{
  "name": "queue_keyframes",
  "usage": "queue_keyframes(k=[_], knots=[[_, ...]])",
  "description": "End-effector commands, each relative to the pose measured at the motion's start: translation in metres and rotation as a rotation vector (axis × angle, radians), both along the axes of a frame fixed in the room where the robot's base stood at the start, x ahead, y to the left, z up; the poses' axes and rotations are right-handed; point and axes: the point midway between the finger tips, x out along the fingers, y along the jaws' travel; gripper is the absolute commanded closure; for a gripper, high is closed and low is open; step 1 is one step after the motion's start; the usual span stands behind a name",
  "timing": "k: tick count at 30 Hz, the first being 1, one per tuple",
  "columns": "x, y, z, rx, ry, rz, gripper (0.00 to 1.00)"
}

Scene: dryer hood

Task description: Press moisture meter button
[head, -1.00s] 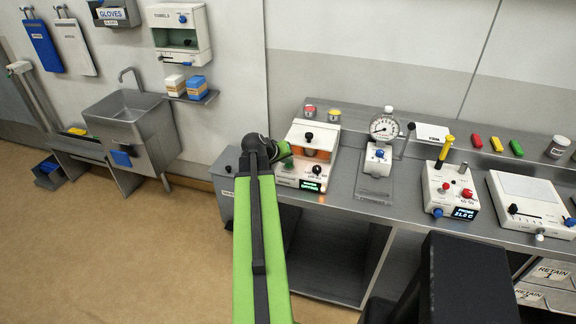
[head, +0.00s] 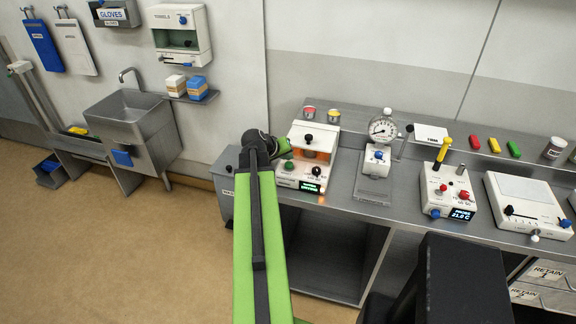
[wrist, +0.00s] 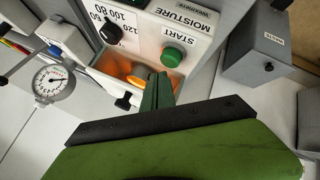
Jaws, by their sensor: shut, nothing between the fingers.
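The moisture meter (head: 300,172) is a white box at the left end of the bench, with a glowing orange chamber and a small green display (head: 309,187). In the wrist view its panel (wrist: 150,35) reads MOISTURE, and a round green button (wrist: 174,57) sits beside the word START. My gripper (wrist: 162,80) is shut and empty, its green fingers pointing at the panel just below the button in the picture. I see no clear contact. In the head view my gripper (head: 286,149) is partly hidden behind my arm at the meter's left side.
A dial gauge stand (head: 382,130) is right of the meter, close by. A grey waste bin (wrist: 258,48) is on the meter's other side. A device with a yellow handle (head: 446,190) and a white scale-like box (head: 525,200) stand farther right. A sink (head: 130,120) is left.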

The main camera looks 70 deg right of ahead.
Motion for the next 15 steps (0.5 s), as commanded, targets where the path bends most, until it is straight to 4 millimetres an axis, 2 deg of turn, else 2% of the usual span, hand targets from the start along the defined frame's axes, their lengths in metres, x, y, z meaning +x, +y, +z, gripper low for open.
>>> queue_keyframes(k=[15], knots=[[0.000, 0.000, 0.048, 0.000, 0.000, 0.000, 1.00]])
